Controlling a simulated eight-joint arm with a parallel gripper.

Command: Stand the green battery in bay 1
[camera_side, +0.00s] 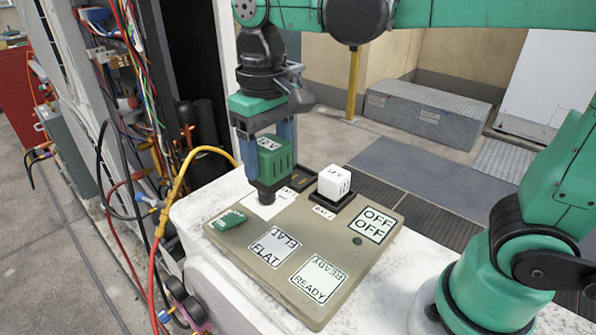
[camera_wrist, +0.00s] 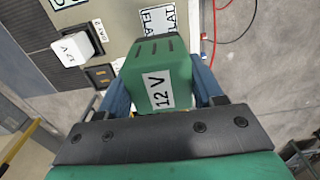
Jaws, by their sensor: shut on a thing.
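The green battery (camera_side: 274,160), marked 12 V, is upright between the blue fingers of my gripper (camera_side: 268,155), which is shut on it. Its narrow black lower end points down over a white label on the board. I cannot tell whether it touches the board. In the wrist view the battery (camera_wrist: 158,75) fills the space between the fingers (camera_wrist: 165,98). A dark recessed bay (camera_side: 299,180) with no battery in it lies behind and right of the battery; its label is too small to read surely.
A white 12 V battery (camera_side: 335,182) stands in a black bay, labelled BAY 2 in the wrist view. The tan board (camera_side: 340,262) carries FLAT, READY and OFF plates. A small green piece (camera_side: 228,220) sits at its left edge. Hoses and cables (camera_side: 160,215) hang at the left.

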